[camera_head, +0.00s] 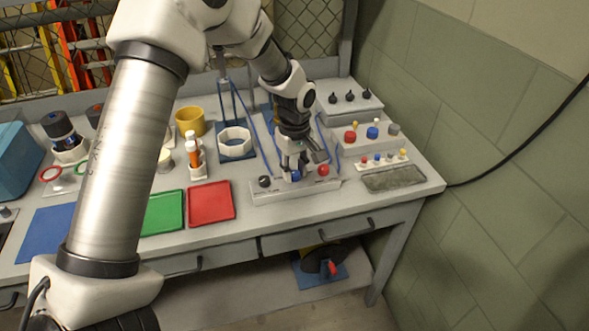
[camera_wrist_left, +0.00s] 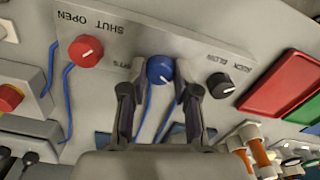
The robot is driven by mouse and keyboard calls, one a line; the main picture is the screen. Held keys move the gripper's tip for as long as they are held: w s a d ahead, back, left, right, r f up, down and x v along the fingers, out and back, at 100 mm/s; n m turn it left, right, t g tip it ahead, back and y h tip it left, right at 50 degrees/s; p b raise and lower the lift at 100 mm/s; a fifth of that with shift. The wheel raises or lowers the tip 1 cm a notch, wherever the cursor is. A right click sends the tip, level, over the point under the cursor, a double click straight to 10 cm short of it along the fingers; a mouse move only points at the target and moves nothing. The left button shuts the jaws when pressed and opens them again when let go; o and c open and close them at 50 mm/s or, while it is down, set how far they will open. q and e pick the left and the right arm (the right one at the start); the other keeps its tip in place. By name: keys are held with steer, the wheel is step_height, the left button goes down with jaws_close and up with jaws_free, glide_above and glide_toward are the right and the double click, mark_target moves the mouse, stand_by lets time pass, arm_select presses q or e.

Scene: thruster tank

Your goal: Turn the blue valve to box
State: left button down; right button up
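The blue valve (camera_head: 296,176) is the middle knob on a pale panel (camera_head: 262,197) at the bench front. In the left wrist view, the blue valve (camera_wrist_left: 160,69) has a white pointer mark. My left gripper (camera_head: 298,164) is above it, pointing down. In the wrist view, my left gripper (camera_wrist_left: 158,88) has one finger on each side of the knob, with narrow gaps showing, so it looks open. The label beside the blue valve is upside down and mostly hidden by the gripper. My right gripper is not in view.
A red knob (camera_wrist_left: 86,51), labelled OPEN and SHUT, and a black knob (camera_wrist_left: 221,85) flank the blue valve closely. Red (camera_head: 211,203) and green (camera_head: 163,213) trays lie left of the panel. Knob boxes (camera_head: 366,141) stand behind it at right, near the green wall.

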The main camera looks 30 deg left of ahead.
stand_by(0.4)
arm_select(q)
steer(key=m+p, duration=0.2)
steer(key=shift+s+m+p, duration=0.1)
steer(key=shift+m+p, duration=0.2)
steer(key=shift+p, duration=0.05)
steer(key=m+p, duration=0.2)
steer(key=shift+m, duration=0.3)
steer(key=m+p, duration=0.2)
steer(key=m, duration=0.1)
steer(key=shift+m, duration=0.3)
steer(key=shift+s+f+m+p, duration=0.15)
steer(key=shift+m+p, duration=0.45)
steer(key=shift+m, duration=0.9)
steer(key=c, duration=0.8)
jaws_free()
steer(key=shift+f, duration=0.1)
steer(key=shift+c, duration=0.2)
steer(key=shift+w, duration=0.3)
